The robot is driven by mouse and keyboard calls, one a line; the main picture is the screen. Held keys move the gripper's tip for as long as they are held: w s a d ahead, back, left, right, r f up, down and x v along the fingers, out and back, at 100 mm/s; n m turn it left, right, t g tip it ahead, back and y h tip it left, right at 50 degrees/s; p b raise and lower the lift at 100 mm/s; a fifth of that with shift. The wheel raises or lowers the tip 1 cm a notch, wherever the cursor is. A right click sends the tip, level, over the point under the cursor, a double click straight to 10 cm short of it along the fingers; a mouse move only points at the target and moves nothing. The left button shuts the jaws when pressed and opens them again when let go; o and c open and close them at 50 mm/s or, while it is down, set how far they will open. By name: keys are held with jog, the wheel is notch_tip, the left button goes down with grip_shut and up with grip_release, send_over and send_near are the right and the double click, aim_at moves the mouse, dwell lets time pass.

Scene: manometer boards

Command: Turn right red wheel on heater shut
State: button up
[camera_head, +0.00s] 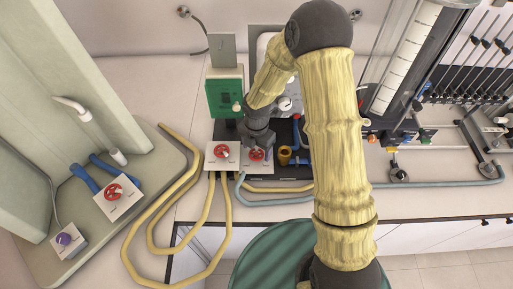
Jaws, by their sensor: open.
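Two red wheels sit side by side on white plates at the front of a dark bench unit, which I take to be the heater (287,184). The left red wheel (221,151) is in clear view. The right red wheel (257,156) is partly hidden at its back edge by my gripper. My gripper (257,146) is open and points down over the right red wheel. I cannot tell whether its fingers touch the wheel or stand just above it. My yellow-sleeved arm reaches in from the front right and covers the bench to the right of the unit.
A green box (225,97) stands behind the wheels. Yellow hoses (158,221) and a grey-blue hose (420,184) run along the bench front. A grey unit at left carries another red wheel (115,192) and a purple knob (64,239). Tubes and valves stand at right.

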jog(key=shift+f, duration=0.45)
jog(key=c, duration=1)
